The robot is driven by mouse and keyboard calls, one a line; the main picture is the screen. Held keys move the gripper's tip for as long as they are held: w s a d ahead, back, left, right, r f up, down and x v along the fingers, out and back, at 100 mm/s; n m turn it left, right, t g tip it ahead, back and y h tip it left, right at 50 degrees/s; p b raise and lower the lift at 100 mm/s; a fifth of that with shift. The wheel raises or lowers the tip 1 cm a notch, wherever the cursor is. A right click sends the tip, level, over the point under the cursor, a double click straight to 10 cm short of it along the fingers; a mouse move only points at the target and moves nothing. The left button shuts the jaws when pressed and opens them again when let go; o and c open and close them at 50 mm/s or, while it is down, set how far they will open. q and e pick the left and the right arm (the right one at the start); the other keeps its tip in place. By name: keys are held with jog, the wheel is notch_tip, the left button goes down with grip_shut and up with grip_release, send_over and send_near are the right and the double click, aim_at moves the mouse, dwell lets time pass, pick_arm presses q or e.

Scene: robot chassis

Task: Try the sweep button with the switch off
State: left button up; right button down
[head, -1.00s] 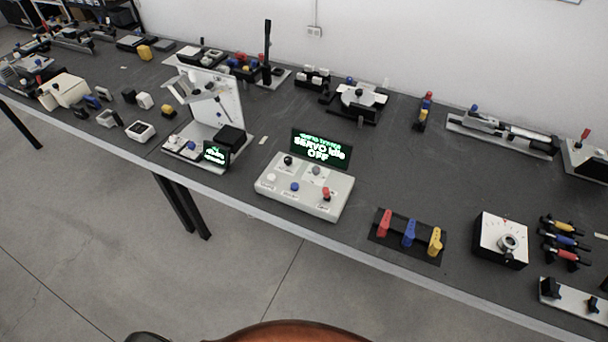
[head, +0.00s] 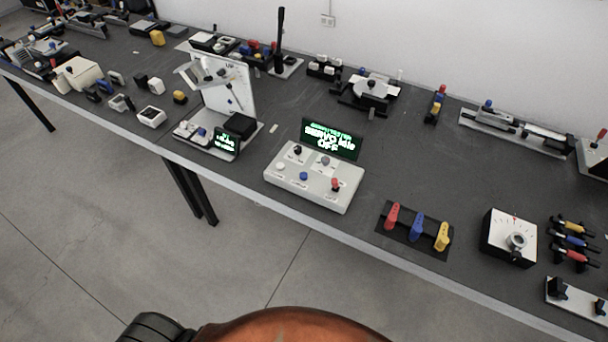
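A light grey control box (head: 312,188) stands near the front edge of the table, in the middle of the head view. Its top carries a black knob, a grey knob, a white button (head: 280,167), a blue button (head: 304,176) and a red-topped switch (head: 335,184). The labels beside them are too small to read. Its black display (head: 332,138) shows green text reading "SERVO Idle OFF". Neither gripper is in view.
The dark table (head: 390,160) runs across the view. Left of the box stands a device with a white upright panel (head: 230,90) and a small screen. Right of it are red, blue and yellow levers (head: 417,226) and a white dial box (head: 509,238).

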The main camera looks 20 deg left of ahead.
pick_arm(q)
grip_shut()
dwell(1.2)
